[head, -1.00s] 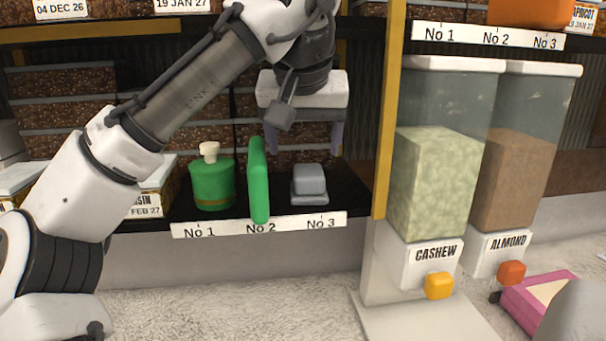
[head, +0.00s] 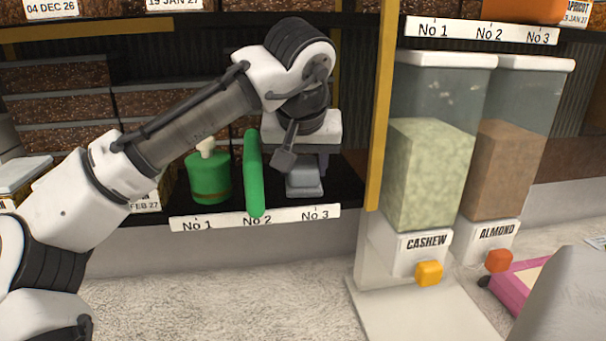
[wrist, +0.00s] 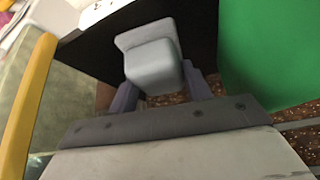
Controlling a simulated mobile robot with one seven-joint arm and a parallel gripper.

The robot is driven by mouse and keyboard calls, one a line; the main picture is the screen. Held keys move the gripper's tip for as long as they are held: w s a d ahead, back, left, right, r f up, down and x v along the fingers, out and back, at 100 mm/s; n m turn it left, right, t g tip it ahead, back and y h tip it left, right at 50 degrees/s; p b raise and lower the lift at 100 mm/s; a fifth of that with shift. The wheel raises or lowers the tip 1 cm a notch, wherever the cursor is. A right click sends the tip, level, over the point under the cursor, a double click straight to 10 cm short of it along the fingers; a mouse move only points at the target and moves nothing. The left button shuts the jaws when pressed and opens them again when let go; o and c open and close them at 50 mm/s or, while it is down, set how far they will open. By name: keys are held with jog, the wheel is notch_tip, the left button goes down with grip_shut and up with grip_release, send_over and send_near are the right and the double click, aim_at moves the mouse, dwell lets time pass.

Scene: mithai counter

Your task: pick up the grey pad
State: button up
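The grey pad (head: 304,187), a small block on a wider flat base, sits on the black shelf above the No 3 label. In the head view my wrist covers part of it. In the wrist view the grey pad (wrist: 152,62) lies between and just beyond the two purple fingers. My gripper (wrist: 160,88) is open and reaches down close over the pad, with a finger towards each side. In the head view one finger of my gripper (head: 308,165) shows; the other is hidden. I cannot tell whether the fingers touch the pad.
A thin upright green thing (head: 253,175) stands at No 2, close to the left of my gripper. A green bottle (head: 209,178) stands at No 1. A yellow post (head: 382,120) and the cashew dispenser (head: 428,170) are to the right.

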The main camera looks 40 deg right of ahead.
jog(key=c, duration=0.5)
jog(key=shift+r, duration=0.1)
jog(key=shift+r+b, duration=0.45)
jog(key=shift+r, duration=0.05)
jog(key=s+a+b, duration=0.3)
jog(key=s+a, duration=0.3)
jog(key=s+a+b, duration=0.3)
jog(key=s+a, duration=0.3)
jog(key=s, duration=0.1)
jog(key=shift+s+a+r, duration=0.15)
